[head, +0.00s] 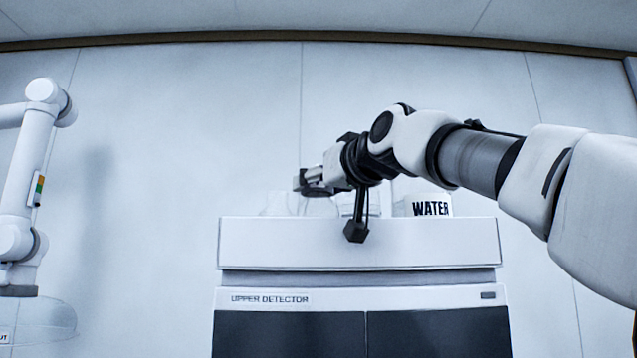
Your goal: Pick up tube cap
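My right arm reaches in from the right, and its gripper (308,182) is above the top tray of the upper detector stack, pointing left. The fingers are small and seen from the side, so I cannot tell whether they are open, shut or holding something. I cannot make out a tube cap; faint clear glassware (290,205) stands in the tray behind its front wall, below the gripper. The tray wall hides the lower parts of what stands inside. My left gripper is not in view.
The white tray (358,243) sits on the unit labelled UPPER DETECTOR (400,299). A container labelled WATER (431,207) stands in the tray at the right, under my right arm. A white jointed arm (25,165) stands at the far left. The wall behind is bare.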

